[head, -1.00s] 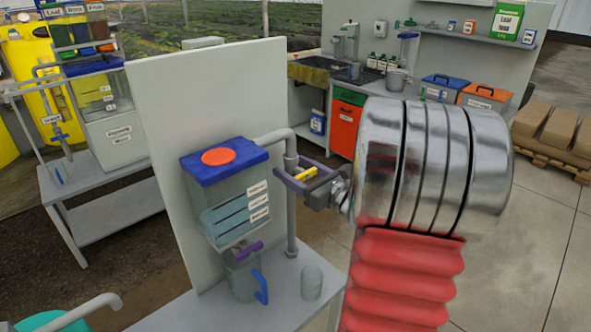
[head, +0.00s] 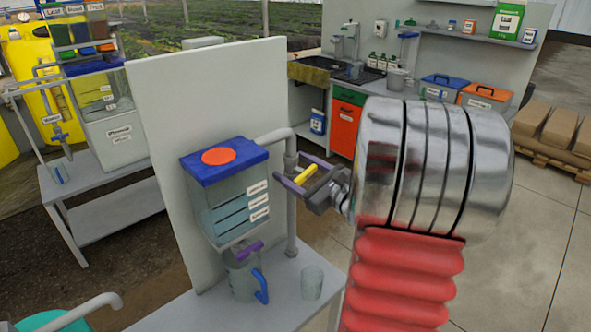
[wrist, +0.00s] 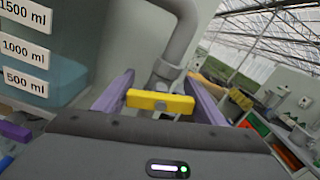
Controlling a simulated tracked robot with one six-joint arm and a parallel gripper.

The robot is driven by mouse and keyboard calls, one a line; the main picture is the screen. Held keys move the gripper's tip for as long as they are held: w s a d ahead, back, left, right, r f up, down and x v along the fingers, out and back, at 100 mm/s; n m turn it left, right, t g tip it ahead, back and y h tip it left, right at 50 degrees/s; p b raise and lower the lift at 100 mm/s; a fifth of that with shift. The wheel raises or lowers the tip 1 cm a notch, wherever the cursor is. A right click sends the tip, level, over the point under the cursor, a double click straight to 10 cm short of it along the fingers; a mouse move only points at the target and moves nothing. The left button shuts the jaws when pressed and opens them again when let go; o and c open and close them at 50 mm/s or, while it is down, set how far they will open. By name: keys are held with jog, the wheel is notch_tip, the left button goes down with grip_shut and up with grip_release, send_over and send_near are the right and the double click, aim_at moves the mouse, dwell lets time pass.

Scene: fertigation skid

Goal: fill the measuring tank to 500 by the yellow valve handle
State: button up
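The measuring tank (head: 225,190) is a clear box with a blue lid and an orange disc, fixed to a grey panel. Bluish water stands in it around its marks; I cannot read the exact level. Labels 1500, 1000 and 500 ml (wrist: 25,82) show in the wrist view. The yellow valve handle (head: 305,174) sits on the grey pipe beside the tank; it also shows in the wrist view (wrist: 160,102). My gripper (head: 301,175) has its purple fingers at both ends of the handle and appears closed on it.
A purple outlet handle (head: 249,251) is under the tank, above a clear jug with a blue handle (head: 262,287). A clear beaker (head: 312,282) stands on the bench to its right. The grey panel (head: 190,90) rises behind the tank. Open floor lies at right.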

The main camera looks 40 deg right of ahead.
jog(key=o, duration=0.3)
jog(key=shift+s, duration=0.1)
jog(key=s, duration=1.3)
jog(key=shift+s+d, duration=0.2)
jog(key=shift+s, duration=0.1)
dwell(1.0)
